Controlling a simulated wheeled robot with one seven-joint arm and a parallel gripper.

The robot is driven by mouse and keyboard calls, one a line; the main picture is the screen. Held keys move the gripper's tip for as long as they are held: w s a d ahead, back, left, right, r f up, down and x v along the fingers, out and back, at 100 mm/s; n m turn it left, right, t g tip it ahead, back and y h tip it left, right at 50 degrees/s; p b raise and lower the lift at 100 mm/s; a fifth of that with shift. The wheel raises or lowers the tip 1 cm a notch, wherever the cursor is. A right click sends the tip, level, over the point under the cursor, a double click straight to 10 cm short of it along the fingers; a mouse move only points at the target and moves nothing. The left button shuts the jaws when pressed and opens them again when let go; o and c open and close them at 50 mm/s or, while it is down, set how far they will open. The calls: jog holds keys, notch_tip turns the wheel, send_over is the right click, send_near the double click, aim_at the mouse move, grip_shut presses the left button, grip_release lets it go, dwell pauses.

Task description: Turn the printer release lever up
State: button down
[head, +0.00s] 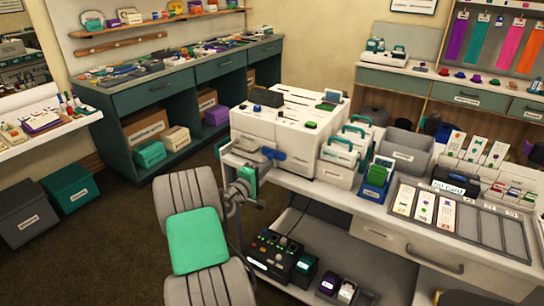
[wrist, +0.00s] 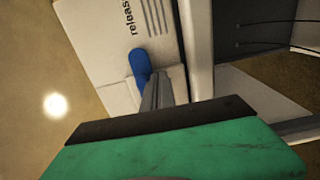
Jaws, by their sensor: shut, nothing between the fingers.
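The white printer (head: 270,128) stands on the left end of the counter. Its blue release lever (head: 273,153) shows low on its front side. In the wrist view the blue lever (wrist: 139,66) lies beside the printed word "release" on the pale panel (wrist: 112,28). My gripper (head: 258,162) is at the printer's left front, close to the lever. In the wrist view my gripper's grey fingers (wrist: 157,90) are shut and empty, right beside the lever's lower end. I cannot tell whether they touch it. The fingers and green wrist part may hide some of the lever's lower end.
The counter to the right holds a grey bin (head: 405,153), card holders (head: 345,155) and a sorting tray (head: 480,225). A black control box (head: 274,256) sits on the shelf below. Open carpet lies to the left (head: 110,230).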

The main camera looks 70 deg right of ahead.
jog(key=shift+w+r, duration=0.25)
jog(key=shift+r, duration=0.35)
jog(key=shift+w+r+p, duration=0.15)
jog(key=shift+r+p, duration=0.25)
jog(key=shift+r, duration=0.15)
jog(key=shift+r+p, duration=0.3)
jog(key=shift+r, duration=0.05)
dwell(0.4)
